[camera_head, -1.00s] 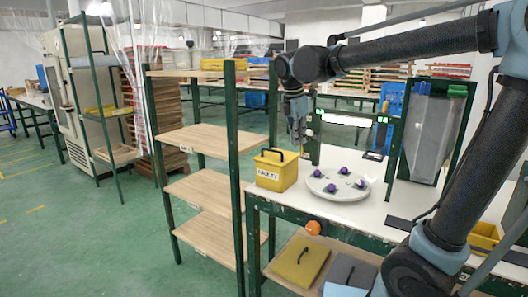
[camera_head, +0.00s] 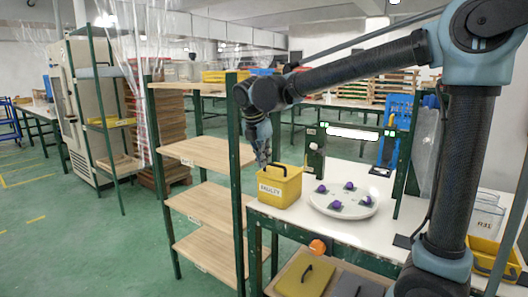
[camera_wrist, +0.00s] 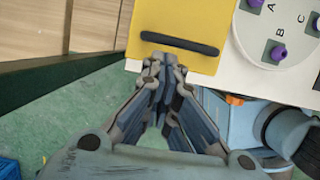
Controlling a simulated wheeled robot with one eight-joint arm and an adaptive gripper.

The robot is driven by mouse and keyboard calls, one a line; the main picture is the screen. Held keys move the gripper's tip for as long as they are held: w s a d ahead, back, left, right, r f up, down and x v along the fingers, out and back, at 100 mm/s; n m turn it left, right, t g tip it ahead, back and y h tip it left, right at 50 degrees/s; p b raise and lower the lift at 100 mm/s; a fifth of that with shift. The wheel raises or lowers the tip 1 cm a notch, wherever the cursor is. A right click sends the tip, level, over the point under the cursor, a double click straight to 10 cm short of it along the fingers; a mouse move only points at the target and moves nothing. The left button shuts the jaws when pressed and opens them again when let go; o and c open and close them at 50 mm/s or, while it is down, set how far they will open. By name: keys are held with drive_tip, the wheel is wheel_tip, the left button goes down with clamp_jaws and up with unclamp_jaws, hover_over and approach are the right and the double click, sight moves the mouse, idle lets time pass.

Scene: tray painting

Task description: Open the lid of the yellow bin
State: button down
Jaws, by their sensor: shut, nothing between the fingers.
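The yellow bin (camera_head: 279,190) stands on the left end of the white table, with a printed label on its front. Its lid (camera_wrist: 190,18) appears shut, with a black bar handle (camera_wrist: 180,43) across it. My gripper (camera_head: 262,162) is shut and empty, pointing down at the bin's left top side in the head view. In the wrist view my gripper (camera_wrist: 163,66) has its fingertips just beside the handle, near the lid's edge. Whether they touch the handle or lid cannot be told. The gripper hides part of the bin's top in the head view.
A round white tray (camera_head: 322,207) with several purple-topped pieces sits right of the bin. A wooden shelf rack (camera_head: 205,152) with green posts stands to the left. An orange knob (camera_head: 318,246) is on the table's front. A yellow panel (camera_head: 303,277) lies on the lower shelf.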

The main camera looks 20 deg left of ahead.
sight(267, 174)
drive_tip(key=shift+x, duration=1.8)
drive_tip(key=shift+s, duration=0.1)
